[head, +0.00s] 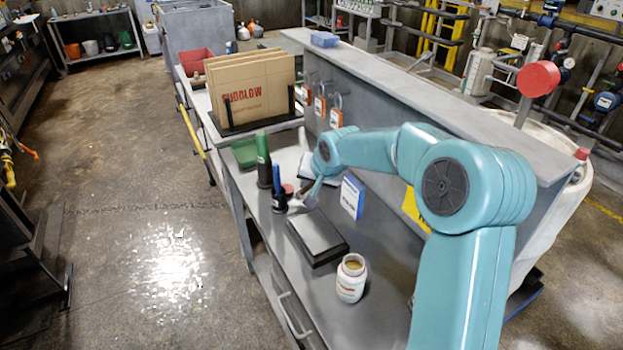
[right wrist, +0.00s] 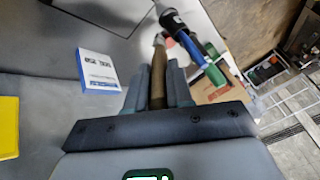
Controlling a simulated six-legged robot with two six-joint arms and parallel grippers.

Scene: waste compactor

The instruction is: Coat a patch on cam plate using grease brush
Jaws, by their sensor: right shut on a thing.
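The right gripper (head: 314,180) is over the bench and shut on the brown handle of the grease brush (right wrist: 159,85). The brush points away between the fingers in the right wrist view; its bristles are hard to make out. In the head view, its pale head (head: 309,201) is above the far end of a dark-edged plate with a grey top (head: 316,232), probably the cam plate. I cannot tell whether they touch. An open jar (head: 351,280) with yellowish contents stands upright in front of the plate. The left gripper is out of view.
Cardboard (head: 250,90) stands farther back. The bench is clear around the jar.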

